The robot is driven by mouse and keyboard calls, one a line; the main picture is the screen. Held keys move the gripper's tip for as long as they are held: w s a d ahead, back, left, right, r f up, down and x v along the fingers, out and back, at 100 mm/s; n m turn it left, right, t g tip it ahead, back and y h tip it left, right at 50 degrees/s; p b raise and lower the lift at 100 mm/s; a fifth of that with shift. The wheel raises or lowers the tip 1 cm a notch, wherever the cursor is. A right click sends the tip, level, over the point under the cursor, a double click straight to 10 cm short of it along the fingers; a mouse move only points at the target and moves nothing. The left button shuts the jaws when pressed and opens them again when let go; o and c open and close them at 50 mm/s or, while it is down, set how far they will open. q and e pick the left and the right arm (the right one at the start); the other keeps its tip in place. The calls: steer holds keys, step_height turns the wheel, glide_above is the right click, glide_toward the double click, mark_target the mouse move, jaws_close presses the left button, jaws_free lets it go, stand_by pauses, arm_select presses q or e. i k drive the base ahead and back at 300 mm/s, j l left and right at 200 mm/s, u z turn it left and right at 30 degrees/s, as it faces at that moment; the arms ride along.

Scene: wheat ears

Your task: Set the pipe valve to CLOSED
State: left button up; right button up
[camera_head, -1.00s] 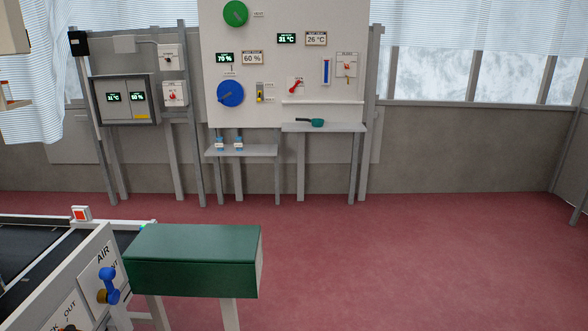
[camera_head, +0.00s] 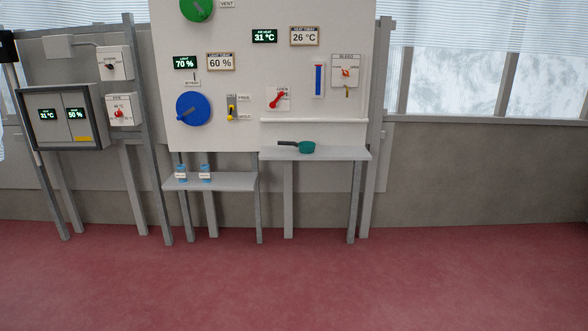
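Several controls are mounted on the white wall panel (camera_head: 230,130). A red lever handle (camera_head: 277,98) sits on a small plate whose label seems to read OPEN; it tilts up to the right. To its upper right, an orange-red handle (camera_head: 346,72) is on a plate headed BLEED, with small position words beside it. I cannot tell for certain which of these is the pipe valve, nor read every label. A large blue round dial (camera_head: 193,108) and a green round dial (camera_head: 197,8) are also on the panel. Neither of my grippers is in view.
Two shelves stand below the panel: one with a teal pan (camera_head: 307,147), the lower one (camera_head: 230,182) with two small blue-and-white items. A grey control box (camera_head: 65,117) and switch boxes (camera_head: 119,110) are at left. The red floor (camera_head: 300,285) in front is clear.

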mark_target(273, 104)
steer(key=i+l, duration=0.15)
steer(key=i, duration=0.6)
steer(key=i+l, duration=0.15)
steer(key=i, duration=0.65)
steer(key=i+j, duration=0.2)
steer(key=j, duration=0.2)
steer(key=i+j, duration=0.25)
steer(key=j, duration=0.2)
